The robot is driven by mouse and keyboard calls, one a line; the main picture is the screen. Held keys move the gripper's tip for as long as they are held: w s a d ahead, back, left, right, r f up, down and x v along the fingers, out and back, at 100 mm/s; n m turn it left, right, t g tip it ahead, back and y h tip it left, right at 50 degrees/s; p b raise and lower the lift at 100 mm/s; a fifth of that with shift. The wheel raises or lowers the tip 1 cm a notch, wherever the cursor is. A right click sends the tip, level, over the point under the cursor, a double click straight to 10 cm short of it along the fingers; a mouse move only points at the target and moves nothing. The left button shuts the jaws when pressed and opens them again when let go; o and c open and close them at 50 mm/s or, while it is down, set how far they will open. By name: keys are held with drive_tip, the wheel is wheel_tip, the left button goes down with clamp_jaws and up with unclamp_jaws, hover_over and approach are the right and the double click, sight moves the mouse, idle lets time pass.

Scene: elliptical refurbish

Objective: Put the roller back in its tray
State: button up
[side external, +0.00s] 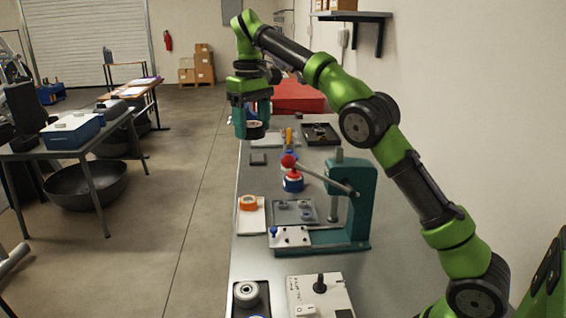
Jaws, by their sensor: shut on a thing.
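My gripper (254,128) is raised above the far left part of the bench, pointing down. It is shut on a dark round piece with a paler face, which I take to be the roller (256,131); the fingers hide part of it. The held piece appears clear of the bench top. Several trays are in view, and I cannot tell which one is the roller's. A dark tray (333,140) lies at the back, and a shallow grey tray (281,205) lies in the middle. A dark tray (238,311) at the front left holds a pale grey wheel (246,292).
A green lever press (358,195) with a red-knobbed handle (289,160) stands mid-bench. Near it are a blue-and-red container (293,181) and an orange ring (249,202) on a white plate (251,222). A box with a black knob (320,284) stands in front. The bench's left edge is close.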

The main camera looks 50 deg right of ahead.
drive_tip(key=shift+a, duration=0.9)
drive_tip(key=s+d+m, duration=0.1)
drive_tip(key=d, duration=0.7)
drive_tip(key=n, duration=0.1)
hover_over(345, 215)
wheel_tip(345, 215, down, 16)
drive_tip(key=r, duration=0.1)
wheel_tip(345, 215, down, 18)
drive_tip(key=shift+r, duration=0.1)
drive_tip(key=o, duration=1.2)
drive_tip(key=shift+c, duration=0.2)
